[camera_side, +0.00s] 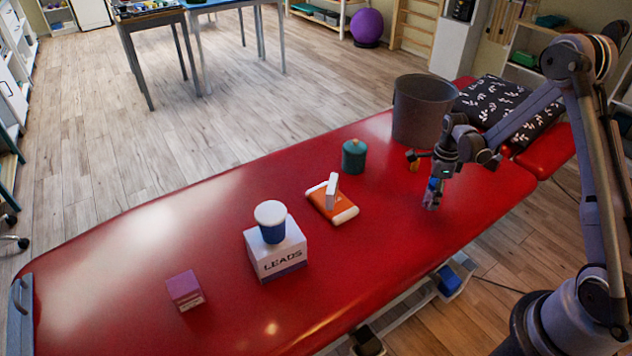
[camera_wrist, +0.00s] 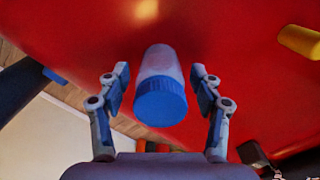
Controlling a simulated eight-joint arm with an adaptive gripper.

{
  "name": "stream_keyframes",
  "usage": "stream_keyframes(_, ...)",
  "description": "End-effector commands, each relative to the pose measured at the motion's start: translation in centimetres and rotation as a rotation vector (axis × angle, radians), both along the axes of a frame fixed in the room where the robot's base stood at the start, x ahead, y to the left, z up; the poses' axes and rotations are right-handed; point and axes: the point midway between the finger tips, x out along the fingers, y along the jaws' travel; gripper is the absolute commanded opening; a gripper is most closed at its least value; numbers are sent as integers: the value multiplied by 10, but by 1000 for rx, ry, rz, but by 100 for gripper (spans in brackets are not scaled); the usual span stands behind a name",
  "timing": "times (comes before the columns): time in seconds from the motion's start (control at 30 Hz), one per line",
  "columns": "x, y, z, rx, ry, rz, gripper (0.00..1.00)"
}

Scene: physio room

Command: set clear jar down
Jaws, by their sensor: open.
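The clear jar (camera_wrist: 161,70) has a pale, see-through body and a blue ribbed lid. In the wrist view it is between the two fingers of my gripper (camera_wrist: 158,82), with a gap on each side. My gripper is open. In the side view my gripper (camera_side: 435,184) is low over the right part of the red treatment table (camera_side: 380,245). The jar (camera_side: 430,201) shows small beneath it, seemingly upright on the red top. Its base contact is too small to tell for sure.
A grey bin (camera_side: 420,110) stands behind my gripper, and a teal jar (camera_side: 354,157) to its left. An orange box (camera_side: 325,207) with a white item, a LEADS box (camera_side: 275,255) bearing a white-lidded jar (camera_side: 271,219), and a purple box (camera_side: 185,290) lie further left. The table's front edge is near.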

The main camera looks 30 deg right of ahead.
Motion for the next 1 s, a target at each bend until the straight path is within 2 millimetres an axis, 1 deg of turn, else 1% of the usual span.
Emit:
stream_keyframes(0.17, 0, 0, 21, 0, 0, 0, 66)
stream_keyframes(0.5, 0, 0, 84, 0, 0, 0, 66)
stream_keyframes(0.6, 0, 0, 99, 0, 0, 0, 66)
stream_keyframes(0.7, 0, 0, 110, 0, 0, 0, 66)
stream_keyframes(0.87, 0, 1, 120, -1, -2, 10, 66)
stream_keyframes(0.97, -1, 10, 131, -9, -18, 77, 66)
stream_keyframes(1.0, -2, 15, 137, -16, -30, 129, 66)
